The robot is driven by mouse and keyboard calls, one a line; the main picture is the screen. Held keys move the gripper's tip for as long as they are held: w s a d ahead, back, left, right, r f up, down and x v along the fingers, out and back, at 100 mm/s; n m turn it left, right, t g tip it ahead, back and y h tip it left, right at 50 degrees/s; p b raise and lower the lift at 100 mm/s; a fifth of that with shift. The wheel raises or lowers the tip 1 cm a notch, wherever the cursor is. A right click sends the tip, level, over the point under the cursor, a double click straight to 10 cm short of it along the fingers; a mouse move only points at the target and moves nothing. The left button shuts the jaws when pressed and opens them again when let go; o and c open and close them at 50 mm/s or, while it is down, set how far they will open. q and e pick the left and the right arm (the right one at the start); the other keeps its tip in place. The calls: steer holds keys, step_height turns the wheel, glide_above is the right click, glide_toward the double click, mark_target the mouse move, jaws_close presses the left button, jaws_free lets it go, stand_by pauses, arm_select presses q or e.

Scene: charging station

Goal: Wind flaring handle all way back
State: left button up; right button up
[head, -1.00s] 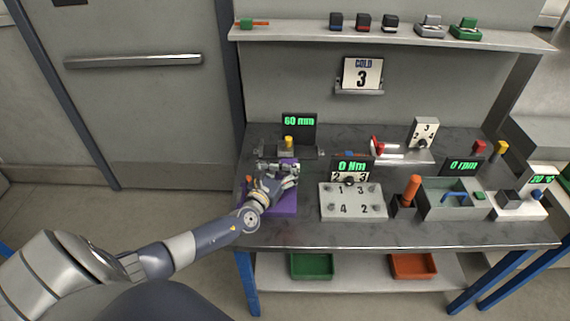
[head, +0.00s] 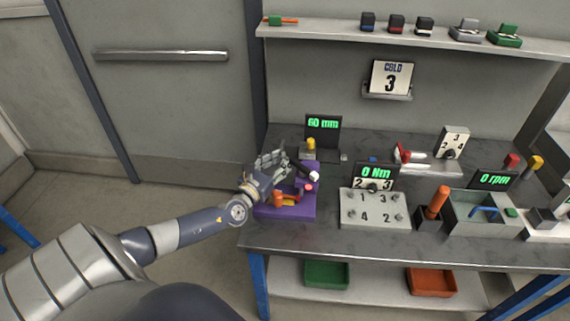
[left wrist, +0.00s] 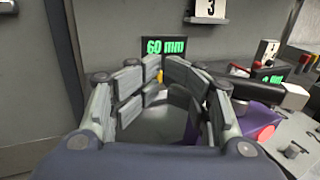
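The purple flaring unit (head: 298,212) sits on the bench's left part. A dark bar with a white end (head: 314,176) rises from it, with a pink-red knob (head: 309,187) just below and an orange piece (head: 278,199) at its front left. I cannot tell for certain which part is the flaring handle. My left gripper (head: 272,160) is at the unit's back left, close to the dark bar. In the left wrist view its fingers (left wrist: 164,72) stand apart with nothing between them; the bar's white end (left wrist: 294,96) and purple body (left wrist: 262,118) are to their right.
A 60 mm display (head: 322,124) and yellow-topped post (head: 311,147) stand behind the unit. A numbered plate (head: 374,217) and 0 Nm display (head: 376,172) are to its right. A shelf (head: 400,38) runs above. Green (head: 327,273) and orange (head: 431,281) trays lie below.

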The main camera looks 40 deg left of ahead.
arm_select(q)
steer(key=s+a+b, duration=0.2)
steer(key=a, duration=0.1)
stand_by(0.4)
stand_by(0.5)
steer(key=shift+s, duration=0.15)
steer(key=s+d, duration=0.1)
steer(key=s, duration=1)
steer(key=shift+s+d, duration=0.3)
steer(key=shift+s, duration=0.05)
